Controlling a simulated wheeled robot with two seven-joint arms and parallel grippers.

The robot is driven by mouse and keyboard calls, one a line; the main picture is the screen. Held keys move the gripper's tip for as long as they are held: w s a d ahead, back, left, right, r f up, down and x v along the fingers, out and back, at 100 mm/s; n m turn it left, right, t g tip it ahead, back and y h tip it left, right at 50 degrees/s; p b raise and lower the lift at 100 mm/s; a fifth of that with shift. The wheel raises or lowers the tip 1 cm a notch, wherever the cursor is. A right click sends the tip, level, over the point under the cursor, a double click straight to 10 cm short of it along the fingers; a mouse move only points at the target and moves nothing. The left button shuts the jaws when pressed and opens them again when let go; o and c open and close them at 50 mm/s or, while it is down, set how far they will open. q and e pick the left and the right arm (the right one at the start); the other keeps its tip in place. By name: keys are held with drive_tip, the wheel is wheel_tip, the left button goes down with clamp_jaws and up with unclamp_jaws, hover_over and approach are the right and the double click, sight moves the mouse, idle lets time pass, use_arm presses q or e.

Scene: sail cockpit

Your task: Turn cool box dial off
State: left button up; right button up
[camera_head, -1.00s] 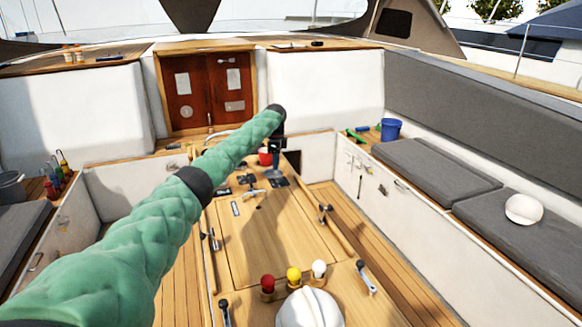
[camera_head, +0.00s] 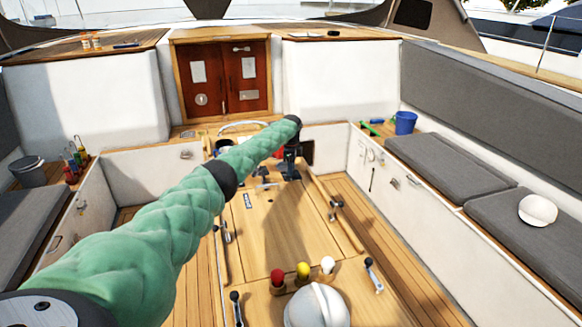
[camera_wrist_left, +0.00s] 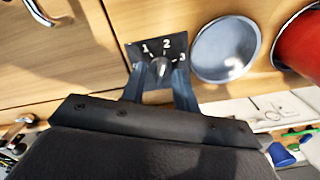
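The cool box dial (camera_wrist_left: 160,69) shows in the left wrist view as a dark knob on a small black plate marked 1, 2 and 3. Its pointer appears to face near the 2. My left gripper (camera_wrist_left: 157,80) is open, with one finger on each side of the knob; I cannot tell whether they touch it. In the head view the left gripper (camera_head: 291,172) points down at the far end of the cockpit table, and the dial is too small or hidden there. My right gripper is not in view.
A round metal recess (camera_wrist_left: 226,49) and a red cup (camera_wrist_left: 300,45) are right of the dial. In the head view, a white rounded object (camera_head: 316,306) and red, yellow and white knobs (camera_head: 303,270) stand on the near table. Cushioned benches (camera_head: 455,165) flank it.

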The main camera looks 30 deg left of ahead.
use_arm(q)
drive_tip(key=shift+w+f, duration=0.15)
drive_tip(key=shift+f, duration=0.1)
drive_tip(key=shift+c, duration=0.7)
drive_tip(key=shift+r, duration=0.1)
clamp_jaws()
